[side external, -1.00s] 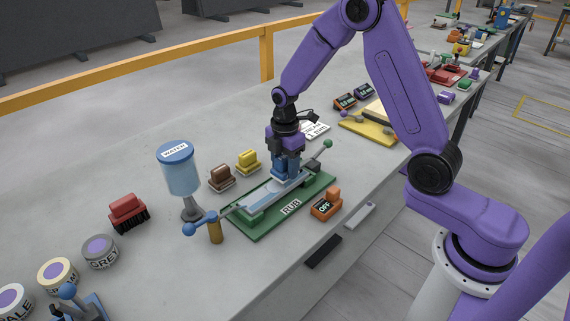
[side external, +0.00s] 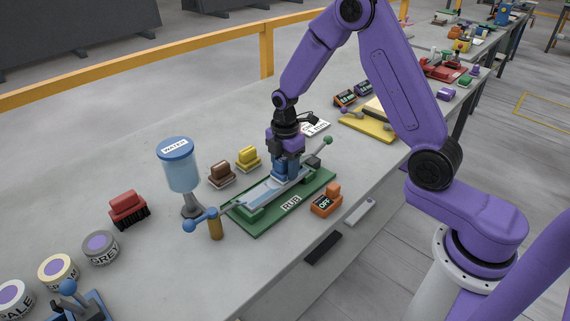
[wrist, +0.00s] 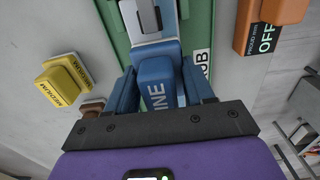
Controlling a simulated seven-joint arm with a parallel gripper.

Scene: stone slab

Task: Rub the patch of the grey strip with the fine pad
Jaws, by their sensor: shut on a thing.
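My gripper (side external: 286,166) is shut on a blue pad, the fine pad (wrist: 160,85), whose top reads "INE" in the wrist view. The pad is down at the grey strip (side external: 258,194), which lies along a green board (side external: 240,225) labelled "RUB". In the wrist view the strip (wrist: 150,22) runs away from the pad toward the top. A clamp with a green knob (side external: 328,140) stands at the strip's far end. The pad's underside and the strip beneath it are hidden, so I cannot tell whether they touch. No distinct patch can be made out.
A yellow medium pad (side external: 248,159) and a brown pad (side external: 222,174) lie behind the board. An orange box reading "OFF" (side external: 326,202) sits in front. A red brush (side external: 128,208) lies farther left.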

